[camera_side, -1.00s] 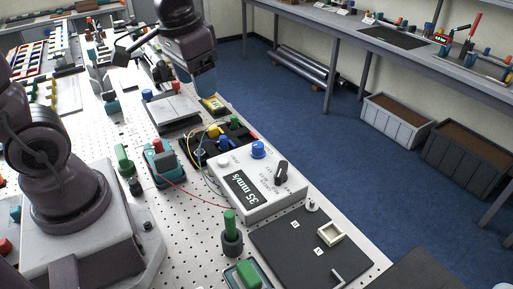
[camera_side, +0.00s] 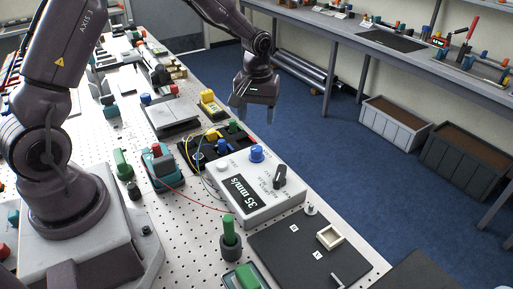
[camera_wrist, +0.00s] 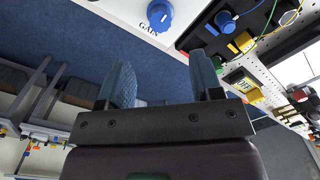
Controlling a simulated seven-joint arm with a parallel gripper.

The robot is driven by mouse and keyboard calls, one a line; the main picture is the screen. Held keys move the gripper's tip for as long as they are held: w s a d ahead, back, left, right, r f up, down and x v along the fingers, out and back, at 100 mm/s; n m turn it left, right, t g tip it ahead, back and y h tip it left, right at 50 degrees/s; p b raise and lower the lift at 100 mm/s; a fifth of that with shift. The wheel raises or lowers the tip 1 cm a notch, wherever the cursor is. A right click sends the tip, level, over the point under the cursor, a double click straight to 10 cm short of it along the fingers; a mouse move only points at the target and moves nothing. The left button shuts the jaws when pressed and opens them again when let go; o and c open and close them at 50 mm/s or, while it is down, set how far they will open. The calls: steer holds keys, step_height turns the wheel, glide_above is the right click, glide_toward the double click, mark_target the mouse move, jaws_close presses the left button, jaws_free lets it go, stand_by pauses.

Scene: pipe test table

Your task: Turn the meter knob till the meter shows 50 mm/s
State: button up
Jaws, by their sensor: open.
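The white meter box (camera_side: 262,205) sits on the perforated table, and its dark display (camera_side: 239,196) reads 35 mm/s. On its top are a blue knob (camera_side: 256,153) and a black pointer knob (camera_side: 280,176). In the wrist view the blue knob (camera_wrist: 160,14) shows at the top edge, with the label GAIN beside it. My gripper (camera_side: 254,112) is open and empty, above and behind the box, apart from both knobs. In the wrist view its two blue-grey fingers (camera_wrist: 163,80) stand apart. The black knob and display are outside the wrist view.
A dark board with coloured plugs and wires (camera_side: 210,148) lies just behind the meter. A yellow block (camera_side: 209,100) stands farther back. A black plate (camera_side: 290,250) and a green-handled switch (camera_side: 229,230) lie in front. Blue floor is beyond the table's right edge.

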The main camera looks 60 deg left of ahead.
mark_target(257, 148)
step_height(257, 148, down, 11)
steer(key=shift+r, duration=0.2)
steer(key=c, duration=0.9)
